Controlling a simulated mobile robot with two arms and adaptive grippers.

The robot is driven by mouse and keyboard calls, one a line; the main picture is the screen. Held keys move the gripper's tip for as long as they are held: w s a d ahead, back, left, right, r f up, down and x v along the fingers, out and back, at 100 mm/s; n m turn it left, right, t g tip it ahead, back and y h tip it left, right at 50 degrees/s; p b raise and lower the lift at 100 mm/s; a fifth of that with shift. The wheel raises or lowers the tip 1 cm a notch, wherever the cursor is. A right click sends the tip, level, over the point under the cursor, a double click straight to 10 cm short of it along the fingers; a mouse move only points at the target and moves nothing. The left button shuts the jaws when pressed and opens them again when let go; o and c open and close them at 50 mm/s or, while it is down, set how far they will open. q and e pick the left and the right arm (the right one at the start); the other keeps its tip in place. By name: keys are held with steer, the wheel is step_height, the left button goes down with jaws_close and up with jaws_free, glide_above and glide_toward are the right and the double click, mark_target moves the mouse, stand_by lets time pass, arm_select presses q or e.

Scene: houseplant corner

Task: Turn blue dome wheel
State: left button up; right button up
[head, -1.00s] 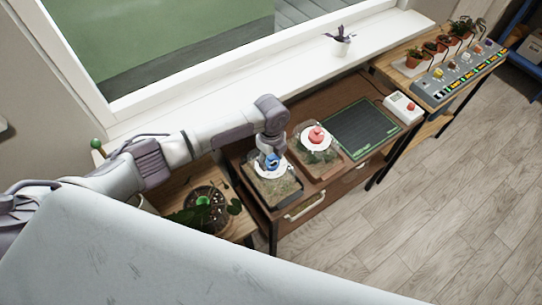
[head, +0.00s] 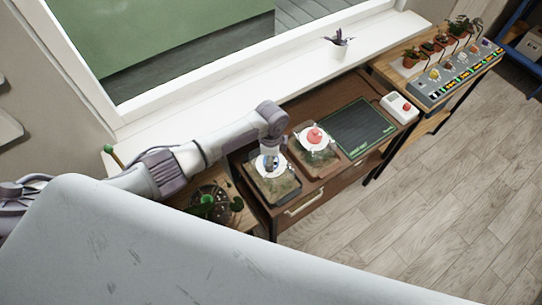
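The blue wheel (head: 260,163) sits on top of the left clear dome (head: 284,186), which has a white disc lid and stands on the brown cabinet. My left gripper (head: 269,160) points down right at the wheel and covers part of it. Its fingers are too small and hidden to tell whether they are closed on the wheel. A second dome with a red wheel (head: 314,136) stands to the right, clear of the gripper. My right gripper is not in view.
A dark green mat (head: 357,128) and a white box with a red button (head: 400,107) lie to the right. A potted plant (head: 208,203) stands at the left. The windowsill (head: 300,95) runs behind. A large pale part of mine covers the lower left.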

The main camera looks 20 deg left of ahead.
arm_select(q)
steer(key=shift+n, duration=0.3)
steer(key=o, duration=1.2)
steer(key=shift+c, duration=0.2)
step_height(320, 180, up, 12)
steer(key=shift+f, duration=0.1)
